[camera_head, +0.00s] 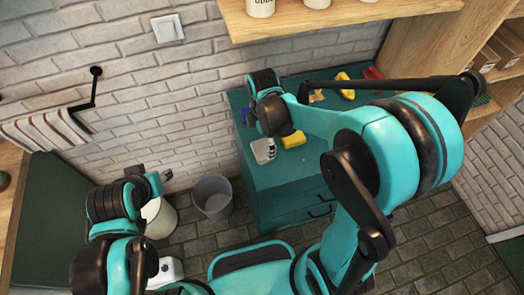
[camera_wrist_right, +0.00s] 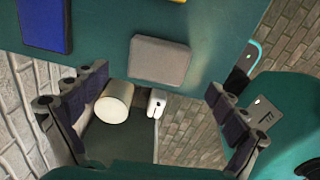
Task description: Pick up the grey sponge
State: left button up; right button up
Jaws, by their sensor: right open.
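The grey sponge (camera_wrist_right: 160,60) lies flat near the edge of the green cabinet top (camera_wrist_right: 105,40) in the right wrist view. My right gripper (camera_wrist_right: 157,85) is open and empty. Its dark fingers stand wide apart, with the sponge ahead of them and a little above the middle of the picture. In the head view my right arm reaches over the near left corner of the cabinet, where the wrist and gripper hide part of the top. My left gripper (camera_head: 150,178) shows small in the head view, away from the cabinet; its jaw state is unclear.
A blue item (camera_wrist_right: 45,25) lies left of the grey sponge. A yellow sponge (camera_head: 293,139) lies to its right in the head view; another yellow item (camera_head: 345,85) is farther back. A grey bin (camera_head: 213,198) and a white cylinder (camera_wrist_right: 114,102) stand on the floor beside the cabinet.

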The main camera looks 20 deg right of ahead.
aim_at(262, 148)
jog(key=shift+f, duration=0.5)
notch_tip(262, 148, down, 5)
jog(key=shift+w+r+b, duration=0.15)
jog(key=shift+b, duration=1)
jog(key=shift+r, duration=0.1)
jog(key=shift+c, duration=0.3)
jog(key=c, duration=1)
